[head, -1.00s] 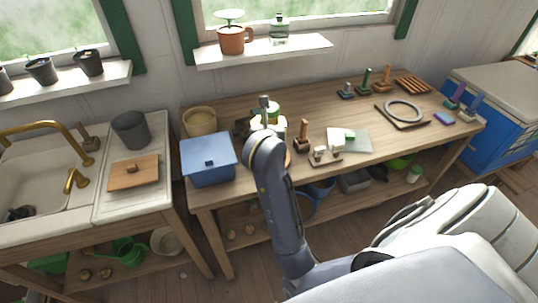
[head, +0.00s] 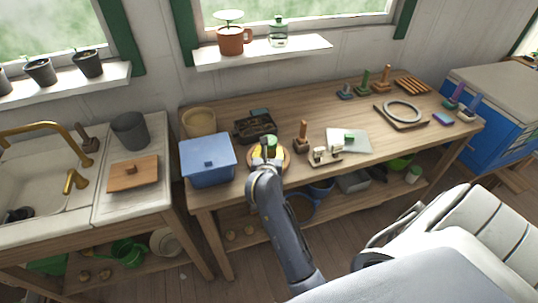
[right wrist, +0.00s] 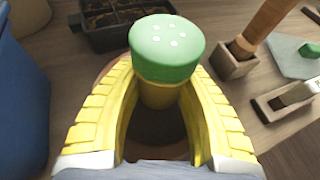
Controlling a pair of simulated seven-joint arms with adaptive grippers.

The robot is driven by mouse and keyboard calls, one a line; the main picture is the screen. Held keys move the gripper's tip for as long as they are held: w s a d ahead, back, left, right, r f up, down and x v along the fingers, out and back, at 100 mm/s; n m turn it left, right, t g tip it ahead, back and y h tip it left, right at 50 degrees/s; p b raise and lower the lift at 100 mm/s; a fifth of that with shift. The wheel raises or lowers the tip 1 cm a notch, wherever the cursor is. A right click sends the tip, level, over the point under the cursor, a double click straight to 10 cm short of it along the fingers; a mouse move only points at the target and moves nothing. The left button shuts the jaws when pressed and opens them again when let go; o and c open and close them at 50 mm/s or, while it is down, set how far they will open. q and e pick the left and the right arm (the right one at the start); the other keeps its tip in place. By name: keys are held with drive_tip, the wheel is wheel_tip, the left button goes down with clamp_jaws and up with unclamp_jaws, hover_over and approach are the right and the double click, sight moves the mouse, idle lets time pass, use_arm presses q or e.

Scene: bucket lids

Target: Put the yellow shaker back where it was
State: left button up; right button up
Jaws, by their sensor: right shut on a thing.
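The yellow shaker, with a green dotted lid (right wrist: 167,47) and a yellow body (right wrist: 160,93), is upright between the fingers of my right gripper (right wrist: 160,80) in the right wrist view. The gripper is shut on it. In the head view, the green lid (head: 271,141) shows just beyond my right gripper (head: 268,156). Below them is a round brown wooden disc (head: 286,161) on the bench, partly hidden by the gripper. I cannot tell whether the shaker's base touches the disc. My left gripper is not in view.
A blue lidded box (head: 208,163) is close on the left. A dark compartment tray (head: 255,128) lies behind. A wooden-handled tool in a block (head: 302,138), a block stand (head: 326,156) and a pale board (head: 354,145) are right.

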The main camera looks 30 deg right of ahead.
drive_tip(key=shift+f, duration=0.3)
drive_tip(key=shift+f, duration=0.15)
drive_tip(key=o, duration=0.9)
drive_tip(key=shift+r, duration=0.2)
drive_tip(key=shift+v, duration=3.75)
